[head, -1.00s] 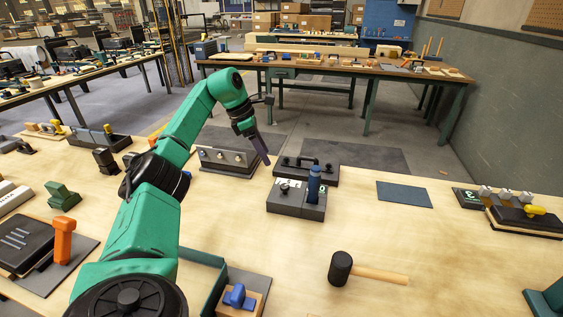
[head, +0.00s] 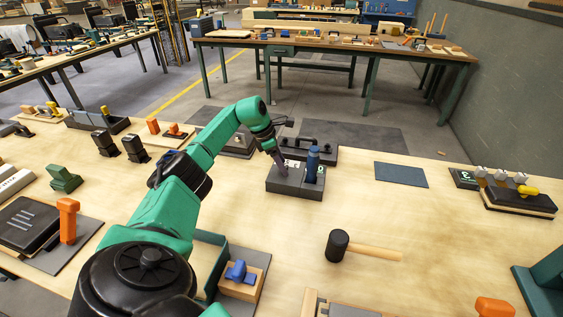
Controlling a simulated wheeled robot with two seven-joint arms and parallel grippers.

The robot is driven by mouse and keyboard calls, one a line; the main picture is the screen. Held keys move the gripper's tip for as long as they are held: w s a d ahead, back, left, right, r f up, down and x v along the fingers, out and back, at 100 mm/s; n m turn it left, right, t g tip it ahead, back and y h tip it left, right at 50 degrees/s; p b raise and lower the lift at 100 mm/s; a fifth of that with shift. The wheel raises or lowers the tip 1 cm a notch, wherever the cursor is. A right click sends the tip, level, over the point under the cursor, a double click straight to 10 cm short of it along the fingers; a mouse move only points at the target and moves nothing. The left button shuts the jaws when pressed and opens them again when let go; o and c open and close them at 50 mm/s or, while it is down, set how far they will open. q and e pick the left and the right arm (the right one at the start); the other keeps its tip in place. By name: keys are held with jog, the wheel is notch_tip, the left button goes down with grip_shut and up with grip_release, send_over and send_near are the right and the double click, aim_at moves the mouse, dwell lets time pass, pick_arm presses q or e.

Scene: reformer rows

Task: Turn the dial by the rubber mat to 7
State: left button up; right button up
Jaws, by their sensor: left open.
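A dark grey box (head: 288,188) stands on the bench left of a flat blue-grey mat (head: 401,174), apart from it. The box carries a light-marked plate and an upright blue handle (head: 313,163). A small dark knob on the left of its top is now mostly hidden behind my left gripper; I cannot read where it points. My left gripper (head: 281,164) is open, pointing down at the left part of the box top. Whether its fingers touch the knob cannot be told. My right gripper is not in view.
A black mallet (head: 338,245) lies in front of the box. A dark grey box with a black handle (head: 318,142) stands behind it.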

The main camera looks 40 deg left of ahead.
pick_arm(q)
grip_shut()
jog(key=shift+a, duration=0.1)
